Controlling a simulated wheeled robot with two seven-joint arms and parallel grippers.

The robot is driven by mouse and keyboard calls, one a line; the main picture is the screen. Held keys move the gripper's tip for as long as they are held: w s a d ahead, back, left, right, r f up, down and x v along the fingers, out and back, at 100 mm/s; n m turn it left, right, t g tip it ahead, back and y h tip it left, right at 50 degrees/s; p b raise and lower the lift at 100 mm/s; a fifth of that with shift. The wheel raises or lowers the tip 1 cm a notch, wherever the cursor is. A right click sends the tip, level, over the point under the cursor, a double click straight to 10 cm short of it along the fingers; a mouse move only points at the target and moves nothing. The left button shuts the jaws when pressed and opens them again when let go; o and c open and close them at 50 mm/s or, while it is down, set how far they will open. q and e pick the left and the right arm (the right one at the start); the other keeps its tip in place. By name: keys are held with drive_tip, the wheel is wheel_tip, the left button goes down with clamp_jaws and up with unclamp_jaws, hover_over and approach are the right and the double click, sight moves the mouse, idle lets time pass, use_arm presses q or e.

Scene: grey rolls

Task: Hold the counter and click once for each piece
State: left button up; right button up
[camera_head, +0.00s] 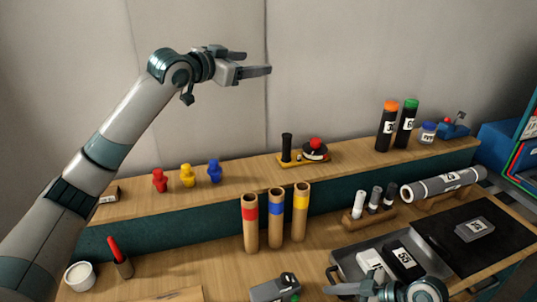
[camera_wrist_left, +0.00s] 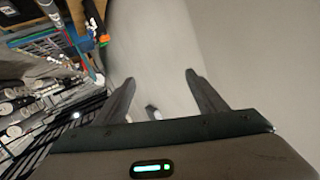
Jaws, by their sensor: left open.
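A small grey device (camera_head: 272,290) with a dark ring-like top and a green spot sits at the bottom middle of the head view, cut by the frame edge. It may be the counter; I cannot tell for sure. Red (camera_head: 160,181), yellow (camera_head: 187,176) and blue (camera_head: 214,172) pieces stand in a row on the raised shelf. My left gripper (camera_head: 256,63) is open and empty, high in front of the wall, far above the pieces; its fingers also show in the left wrist view (camera_wrist_left: 160,78). My right gripper (camera_head: 345,289) is at the bottom right, partly cut off, right of the device.
Three tubes with red (camera_head: 250,222), blue (camera_head: 276,218) and yellow (camera_head: 300,212) bands stand before the shelf. A stand with a red knob (camera_head: 315,144) is on the shelf. A grey tray (camera_head: 345,262) and black mat (camera_head: 470,255) lie right. A white cup (camera_head: 80,276) is left.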

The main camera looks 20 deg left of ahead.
use_arm(q)
drive_tip(key=s+d+f+m+g, duration=0.1)
drive_tip(key=s+d+f+g, duration=0.15)
drive_tip(key=d+f, duration=0.3)
drive_tip(key=s+d+f+g, duration=0.2)
drive_tip(key=d+f+g, duration=0.1)
drive_tip(key=d+f, duration=0.3)
drive_tip(key=m+g+y, duration=0.2)
drive_tip(key=g+y, duration=0.4)
drive_tip(key=g, duration=0.4)
hover_over(268, 290)
wheel_tip(268, 290, down, 26)
drive_tip(key=shift+f+t, duration=0.1)
drive_tip(key=shift+t, duration=0.15)
drive_tip(key=shift+f, duration=0.1)
wheel_tip(268, 290, down, 17)
drive_tip(key=shift+f, duration=0.1)
